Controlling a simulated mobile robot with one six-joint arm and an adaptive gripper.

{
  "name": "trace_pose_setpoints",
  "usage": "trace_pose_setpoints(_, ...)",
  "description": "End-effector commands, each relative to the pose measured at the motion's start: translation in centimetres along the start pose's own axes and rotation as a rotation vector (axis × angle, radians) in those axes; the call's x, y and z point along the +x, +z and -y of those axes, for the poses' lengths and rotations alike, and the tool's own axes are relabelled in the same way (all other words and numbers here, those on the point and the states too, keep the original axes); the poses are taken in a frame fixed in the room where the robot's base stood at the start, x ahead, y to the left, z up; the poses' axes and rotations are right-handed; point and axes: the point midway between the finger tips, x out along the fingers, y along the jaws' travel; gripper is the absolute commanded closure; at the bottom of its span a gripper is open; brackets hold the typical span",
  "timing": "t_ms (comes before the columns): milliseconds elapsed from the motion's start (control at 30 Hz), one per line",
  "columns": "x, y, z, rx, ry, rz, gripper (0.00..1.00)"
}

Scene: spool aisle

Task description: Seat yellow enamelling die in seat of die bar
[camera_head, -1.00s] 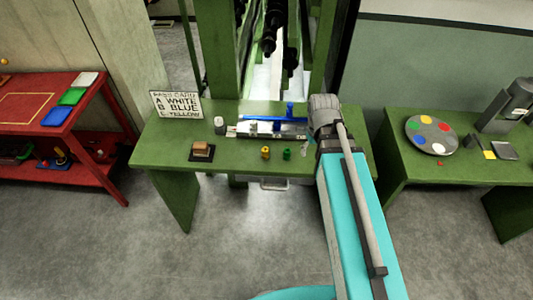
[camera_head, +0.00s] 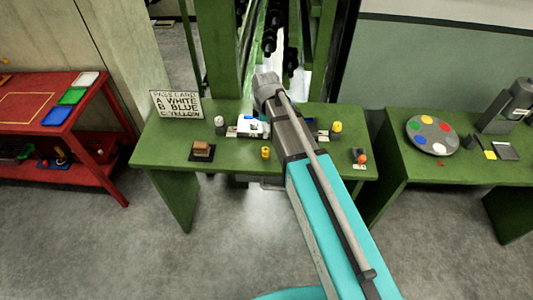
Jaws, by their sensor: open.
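The yellow enamelling die (camera_head: 266,152) stands on the green bench top, just left of my arm and in front of the die bar. The die bar (camera_head: 246,131) lies along the middle of the bench. Its left part shows with a white piece and some blue on it. My arm crosses over its middle, so most of its seats are hidden. My gripper is hidden behind my own arm, so its place relative to the die cannot be seen.
A pass card (camera_head: 176,104) reading A white, B blue, C yellow stands at the bench's back left. A brown block on a dark pad (camera_head: 202,151) sits front left. A yellow-topped jar (camera_head: 336,129) and an orange-knobbed item (camera_head: 361,158) stand right.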

Motion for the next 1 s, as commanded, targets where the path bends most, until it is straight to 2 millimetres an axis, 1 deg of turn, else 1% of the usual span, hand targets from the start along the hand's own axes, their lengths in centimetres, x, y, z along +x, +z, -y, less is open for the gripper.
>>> trace_pose_setpoints(233,0.1,0.1,0.0,0.003,0.000,0.000,0.18)
trace_pose_setpoints(367,0.5,0.1,0.0,0.004,0.000,0.000,0.18)
trace_pose_setpoints(1000,5.3,0.2,-0.1,0.006,0.000,0.000,0.18)
